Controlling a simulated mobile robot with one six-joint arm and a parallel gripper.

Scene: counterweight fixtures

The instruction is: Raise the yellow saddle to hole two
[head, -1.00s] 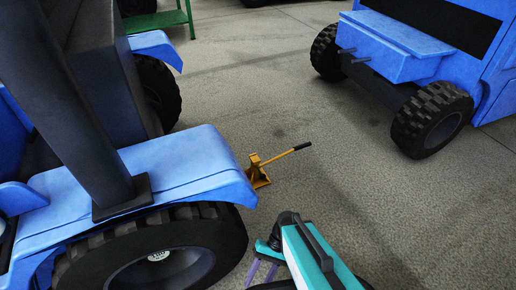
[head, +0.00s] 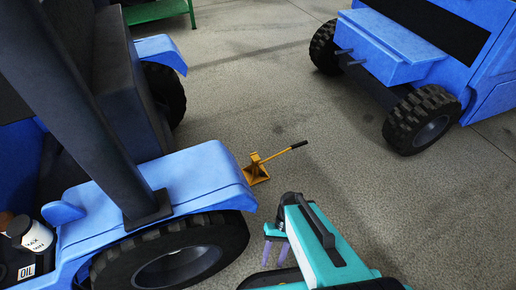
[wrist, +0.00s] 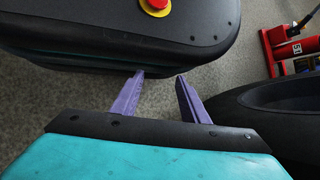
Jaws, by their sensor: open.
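A small yellow stand (head: 256,174) with a flared base, a short post and a black-tipped lever stands on the floor near the blue vehicle. Its top (head: 255,157) may be the yellow saddle; no holes can be made out at this size. My gripper (head: 274,252) is low in the head view, nearer than the yellow stand and apart from it. Its two purple fingers also show in the wrist view (wrist: 160,76), spread apart with nothing between them. The yellow stand is not visible in the wrist view.
A blue vehicle (head: 190,170) with a large tyre (head: 225,236) fills the left. Another blue vehicle (head: 395,50) stands back right. A white container (head: 35,237) sits at lower left. A red device (wrist: 287,48) stands beside a tyre. The floor between the vehicles is clear.

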